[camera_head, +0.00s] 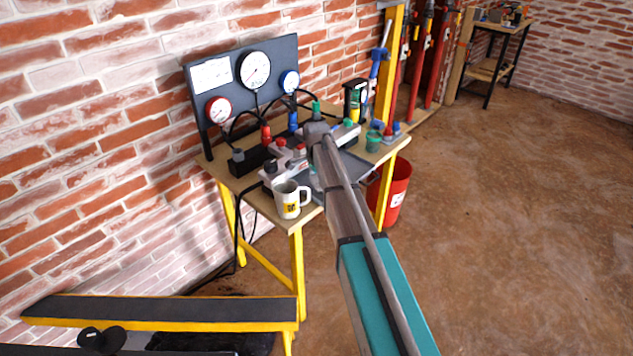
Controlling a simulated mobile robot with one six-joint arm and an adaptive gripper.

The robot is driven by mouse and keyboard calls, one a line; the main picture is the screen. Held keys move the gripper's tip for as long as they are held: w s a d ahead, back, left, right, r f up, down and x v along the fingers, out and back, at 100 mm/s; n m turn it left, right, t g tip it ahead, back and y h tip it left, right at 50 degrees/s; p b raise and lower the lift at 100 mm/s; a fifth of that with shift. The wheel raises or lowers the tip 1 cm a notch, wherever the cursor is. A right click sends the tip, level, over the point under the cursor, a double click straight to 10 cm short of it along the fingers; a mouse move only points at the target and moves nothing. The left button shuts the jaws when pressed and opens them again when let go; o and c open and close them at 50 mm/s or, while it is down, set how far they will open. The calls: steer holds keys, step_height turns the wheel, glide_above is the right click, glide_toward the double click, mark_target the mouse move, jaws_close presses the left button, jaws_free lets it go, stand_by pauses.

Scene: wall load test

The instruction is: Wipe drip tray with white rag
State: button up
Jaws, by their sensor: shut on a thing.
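The drip tray (350,166) is a shallow grey tray on the workbench, partly covered by my arm. My arm reaches up from the bottom right, and its grey end lies over the bench. My gripper's fingers cannot be made out; the arm and the bench clutter hide that area. I cannot clearly pick out the white rag. A small pale patch shows beside my arm near the mug, but I cannot tell what it is.
A white mug (288,199) stands at the bench's (222,172) front corner. Capped fittings and a gauge panel (228,72) stand behind the tray. A small green pot (373,141) is to its right. A red bucket (397,190) stands on the floor. Floor at right is clear.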

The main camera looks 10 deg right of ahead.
steer(key=shift+r+p, duration=1.55)
steer(key=shift+r, duration=0.3)
steer(key=shift+r, duration=0.1)
steer(key=shift+r+p, duration=1.4)
steer(key=shift+p, duration=0.1)
